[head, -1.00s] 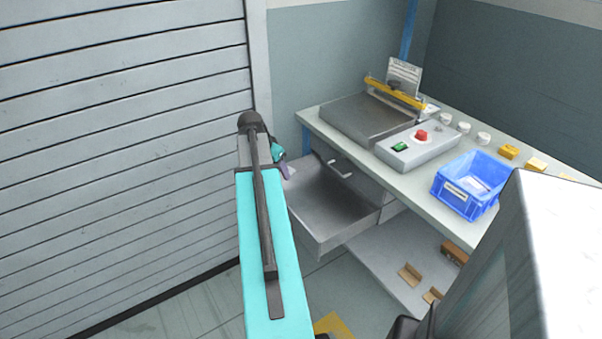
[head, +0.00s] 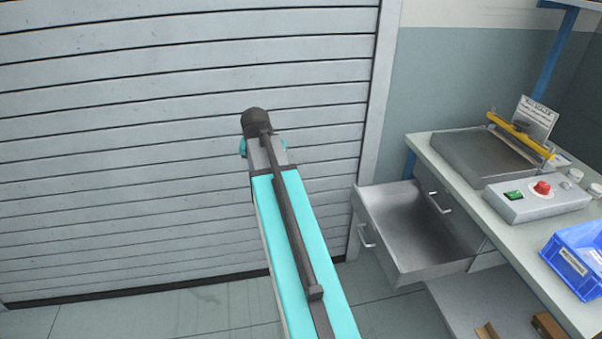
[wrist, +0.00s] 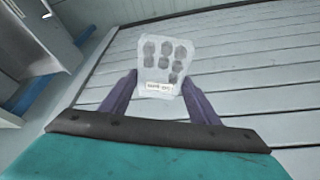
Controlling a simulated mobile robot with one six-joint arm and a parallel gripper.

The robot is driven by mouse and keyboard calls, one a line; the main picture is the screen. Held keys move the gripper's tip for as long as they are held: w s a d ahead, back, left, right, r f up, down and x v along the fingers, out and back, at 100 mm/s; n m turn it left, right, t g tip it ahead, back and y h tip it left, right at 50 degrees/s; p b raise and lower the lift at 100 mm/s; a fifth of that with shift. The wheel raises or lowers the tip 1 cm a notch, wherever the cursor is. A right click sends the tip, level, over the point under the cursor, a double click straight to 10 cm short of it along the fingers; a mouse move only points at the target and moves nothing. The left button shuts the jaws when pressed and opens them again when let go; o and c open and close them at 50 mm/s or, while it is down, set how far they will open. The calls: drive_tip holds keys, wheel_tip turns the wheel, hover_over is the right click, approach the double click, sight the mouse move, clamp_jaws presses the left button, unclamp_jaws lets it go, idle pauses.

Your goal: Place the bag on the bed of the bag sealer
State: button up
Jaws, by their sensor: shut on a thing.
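The bag (wrist: 164,62) is clear, with several dark round pieces inside and a small printed label near its lower edge. In the wrist view my gripper (wrist: 157,88) is shut on the bag's label end, and the bag stands out beyond the fingertips. In the head view my arm hides the gripper and bag, in front of the shutter. The bag sealer (head: 486,155) is on the bench at the right, with a flat grey bed, a yellow bar and a control box (head: 536,200) with green and red buttons. The bed looks empty. The bag is well apart from it.
An open, empty-looking metal drawer (head: 405,235) juts out below the bench (head: 560,292) towards my arm. A blue bin (head: 578,262) stands at the bench's right front. A grey slatted shutter (head: 180,150) fills the left.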

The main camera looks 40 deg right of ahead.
drive_tip(key=w+a+r+n+y, duration=0.1)
drive_tip(key=w+a+r+n, duration=0.1)
drive_tip(key=a, duration=0.9)
drive_tip(key=w+a+r+n+t+y, duration=0.1)
drive_tip(key=a+n, duration=0.4)
drive_tip(key=a, duration=0.7)
drive_tip(key=w+a+r+n+y, duration=0.1)
drive_tip(key=w+a+r+n, duration=0.2)
drive_tip(key=a, duration=0.9)
drive_tip(key=shift+w+a+r+n+t+y, duration=0.15)
drive_tip(key=shift+w+r+n+t+y, duration=0.15)
drive_tip(key=shift+w+r, duration=0.45)
drive_tip(key=shift+s+r, duration=0.1)
drive_tip(key=shift+s, duration=0.05)
